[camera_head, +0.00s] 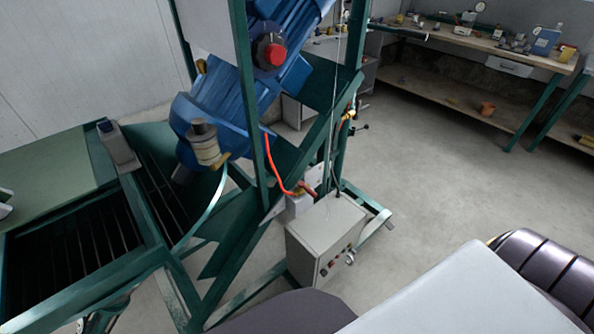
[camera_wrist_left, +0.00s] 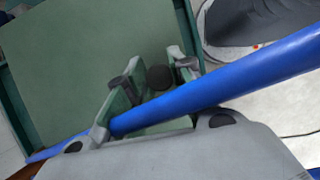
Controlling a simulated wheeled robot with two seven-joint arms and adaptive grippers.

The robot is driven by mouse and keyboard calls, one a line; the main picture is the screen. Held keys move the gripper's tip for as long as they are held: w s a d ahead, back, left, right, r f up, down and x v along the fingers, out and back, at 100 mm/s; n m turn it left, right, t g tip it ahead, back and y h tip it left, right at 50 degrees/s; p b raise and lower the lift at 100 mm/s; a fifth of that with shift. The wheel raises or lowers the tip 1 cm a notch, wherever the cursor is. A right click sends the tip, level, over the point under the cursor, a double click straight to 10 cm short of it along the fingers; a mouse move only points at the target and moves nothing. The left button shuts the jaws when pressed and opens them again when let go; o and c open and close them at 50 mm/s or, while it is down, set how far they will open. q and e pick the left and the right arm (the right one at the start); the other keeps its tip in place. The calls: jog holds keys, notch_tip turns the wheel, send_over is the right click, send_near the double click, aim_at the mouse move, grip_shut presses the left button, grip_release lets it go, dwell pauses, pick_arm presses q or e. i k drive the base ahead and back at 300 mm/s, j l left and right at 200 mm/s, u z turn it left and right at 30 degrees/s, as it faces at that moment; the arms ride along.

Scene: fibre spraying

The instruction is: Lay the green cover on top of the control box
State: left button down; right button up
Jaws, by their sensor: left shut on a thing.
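The control box (camera_head: 325,235) is a pale grey box with knobs on its front, at the foot of the green machine frame in the head view. A flat green panel (camera_head: 48,178), which may be the green cover, lies at the left on the frame; a similar green surface (camera_wrist_left: 85,60) fills the upper left of the left wrist view. My left gripper (camera_wrist_left: 150,85) is shut, with a long blue bar (camera_wrist_left: 220,88) running slantwise between its fingers. The exact contact is partly hidden. My right gripper is in neither view.
A small white box with a red cable (camera_head: 298,205) is against the control box's back corner. A blue motor (camera_head: 245,80) hangs in the frame above. A cluttered workbench (camera_head: 490,45) stands at the back right. The floor right of the control box is clear.

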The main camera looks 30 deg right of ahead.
aim_at(333, 224)
jog(key=k, duration=1)
